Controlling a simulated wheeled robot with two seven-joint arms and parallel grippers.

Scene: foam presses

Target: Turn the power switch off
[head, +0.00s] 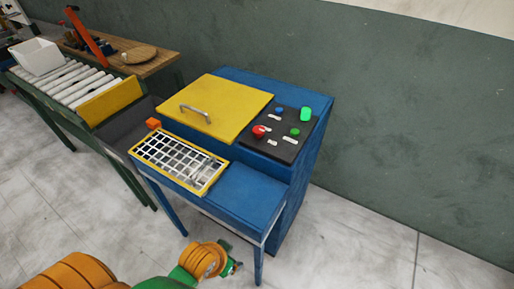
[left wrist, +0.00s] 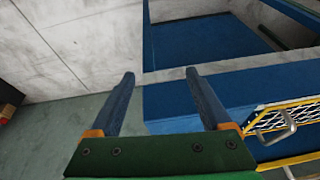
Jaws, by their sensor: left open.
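The blue press (head: 250,195) has a dark control panel (head: 285,145) on its top right. On the panel are a tall green control (head: 306,114), a red knob (head: 259,131), a green button (head: 295,132) and a blue button (head: 280,110). I cannot tell which one is the power switch. My left gripper (head: 236,267) is low in front of the press, well below and apart from the panel. In the left wrist view it (left wrist: 160,78) is open and empty, with the press's blue frame beyond. My right gripper is not in view.
A yellow lid (head: 215,105) with a metal handle covers the press top. A yellow-framed wire guard (head: 180,160) is at its front left. A roller conveyor (head: 70,85) and wooden bench (head: 150,65) stand to the left. The floor right of the press is clear.

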